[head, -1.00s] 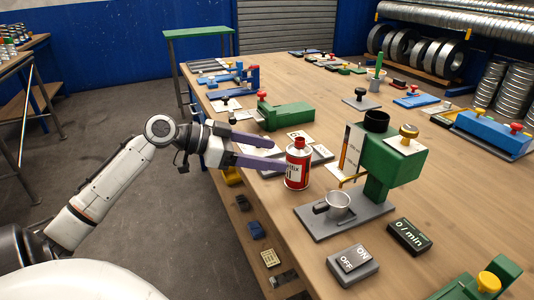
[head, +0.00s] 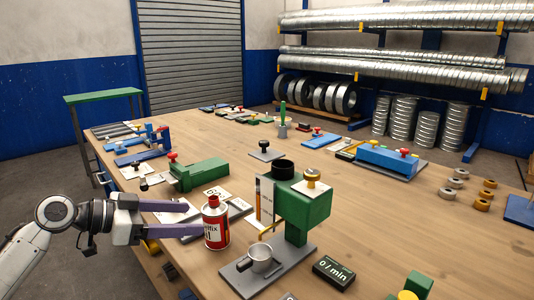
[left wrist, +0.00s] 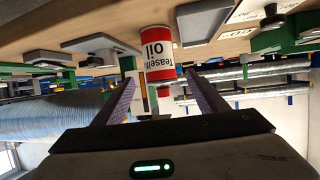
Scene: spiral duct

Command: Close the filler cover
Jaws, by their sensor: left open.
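The green dispenser (head: 305,205) stands on a grey base plate on the bench. A black round filler neck (head: 284,170) rises from its top. Beside the neck is a pale square plate with a brass knob (head: 312,180); I cannot tell whether this is the filler cover. The neck looks uncovered. My left gripper (head: 194,218) is open, left of the dispenser, its fingertips close to a red and white oil can (head: 216,228). In the left wrist view the can (left wrist: 158,52) appears upside down beyond the two fingers. I cannot tell whether they touch it. My right gripper is out of view.
A metal cup (head: 261,258) stands on the dispenser's base. A black counter box (head: 333,272) lies in front. A green block with a red knob (head: 198,173) and flat plates lie behind the can. The bench right of the dispenser has free room.

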